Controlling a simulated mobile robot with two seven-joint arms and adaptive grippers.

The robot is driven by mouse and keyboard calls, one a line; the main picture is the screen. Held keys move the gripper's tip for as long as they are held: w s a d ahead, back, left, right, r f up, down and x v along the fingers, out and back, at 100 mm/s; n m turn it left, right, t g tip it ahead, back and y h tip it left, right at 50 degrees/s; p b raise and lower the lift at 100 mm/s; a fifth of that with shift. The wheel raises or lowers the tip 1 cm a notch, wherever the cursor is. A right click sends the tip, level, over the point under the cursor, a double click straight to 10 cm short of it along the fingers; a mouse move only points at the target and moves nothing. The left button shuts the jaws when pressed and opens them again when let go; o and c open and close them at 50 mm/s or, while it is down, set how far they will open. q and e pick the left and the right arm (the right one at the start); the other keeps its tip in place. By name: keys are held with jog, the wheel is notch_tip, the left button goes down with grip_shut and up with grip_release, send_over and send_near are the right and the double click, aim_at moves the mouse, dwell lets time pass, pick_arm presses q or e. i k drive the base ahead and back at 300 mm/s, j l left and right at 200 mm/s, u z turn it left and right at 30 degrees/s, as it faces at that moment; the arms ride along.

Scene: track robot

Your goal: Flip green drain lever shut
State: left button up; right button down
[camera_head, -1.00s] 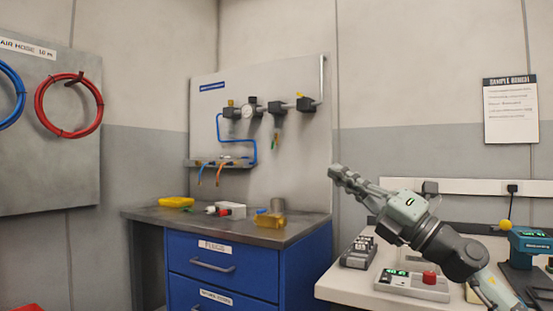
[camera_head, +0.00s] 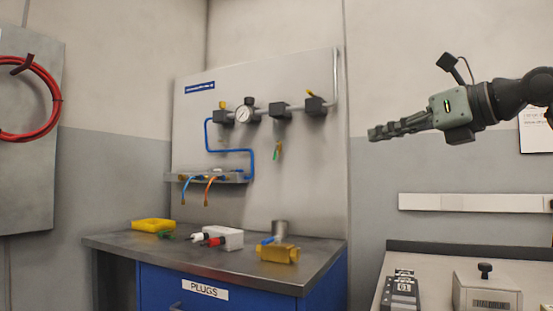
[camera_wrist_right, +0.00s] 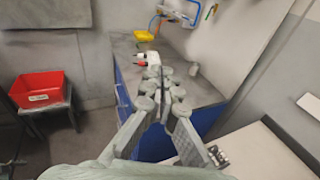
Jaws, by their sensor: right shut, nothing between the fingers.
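The green drain lever (camera_head: 278,149) hangs below a dark filter body (camera_head: 281,110) on the pipe of the wall panel (camera_head: 310,165). It looks to point downward and is small in the head view. My right gripper (camera_head: 373,134) is shut and empty. It is raised to the right of the panel in the head view, pointing left, apart from the lever. In the right wrist view the closed fingers (camera_wrist_right: 164,78) point toward the bench, and the lever shows small near the top edge (camera_wrist_right: 211,11). My left gripper is not in view.
A pressure gauge (camera_head: 244,114) and blue tubing (camera_head: 207,135) sit left of the lever. A red bin (camera_wrist_right: 40,89) stands left in the wrist view.

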aim_at(278, 144)
jog(key=i+j, duration=0.3)
jog(key=i, duration=0.2)
jog(key=i+j+z, duration=0.1)
jog(key=i+j, duration=0.2)
jog(key=i, duration=0.2)
jog(key=i+j, duration=0.35)
jog(key=i+z, duration=0.05)
jog(key=i, duration=0.1)
